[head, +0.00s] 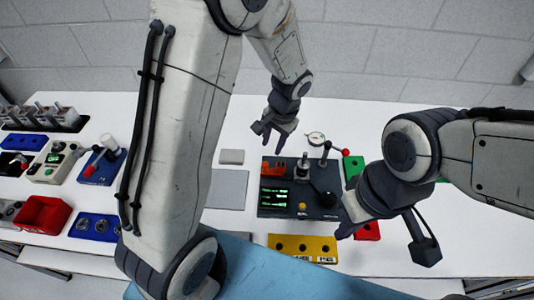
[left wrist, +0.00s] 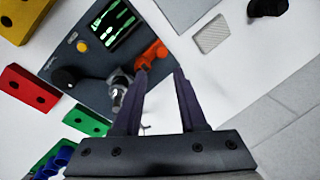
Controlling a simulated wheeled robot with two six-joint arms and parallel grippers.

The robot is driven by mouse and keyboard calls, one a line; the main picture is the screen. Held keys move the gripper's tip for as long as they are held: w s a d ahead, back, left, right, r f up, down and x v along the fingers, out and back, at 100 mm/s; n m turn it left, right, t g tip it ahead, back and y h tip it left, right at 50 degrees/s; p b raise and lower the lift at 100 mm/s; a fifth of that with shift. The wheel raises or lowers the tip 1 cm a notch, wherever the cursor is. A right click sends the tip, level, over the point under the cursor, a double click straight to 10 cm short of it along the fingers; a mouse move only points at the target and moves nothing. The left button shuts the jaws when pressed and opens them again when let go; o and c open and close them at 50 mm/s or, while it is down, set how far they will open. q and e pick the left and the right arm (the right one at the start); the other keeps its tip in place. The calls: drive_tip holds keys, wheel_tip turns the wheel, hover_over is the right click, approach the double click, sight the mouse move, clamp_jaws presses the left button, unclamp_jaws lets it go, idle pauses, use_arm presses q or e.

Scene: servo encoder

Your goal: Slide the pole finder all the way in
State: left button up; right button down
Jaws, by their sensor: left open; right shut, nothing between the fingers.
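The dark encoder unit (head: 285,210) with a green-lit screen (head: 275,197) stands on the white table; it also shows in the left wrist view (left wrist: 60,30). It carries an orange part (head: 272,168), an upright metal post (head: 302,167) and a yellow button (head: 302,207). The left wrist view shows the orange part (left wrist: 152,53) and metal post (left wrist: 118,92) near my fingertips. I cannot tell which part is the pole finder. My left gripper (head: 266,133) is open and empty, behind the unit in the head view. My right gripper (head: 345,214) is shut and empty at the unit's right side.
A yellow block (head: 302,237) lies in front of the unit, a red block (head: 368,231) and a green block (head: 352,166) to its right. A grey plate (head: 227,190) lies left. My left arm hides part of the table.

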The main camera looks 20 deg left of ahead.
sight(266, 163)
use_arm(q)
drive_tip(key=f, duration=0.3)
drive_tip(key=a+f, duration=0.1)
drive_tip(key=f, duration=0.3)
drive_tip(key=a+f, duration=0.1)
drive_tip(key=f, duration=0.2)
drive_tip(key=shift+w+f, duration=0.15)
drive_tip(key=shift+w, duration=0.2)
clamp_jaws()
idle(0.9)
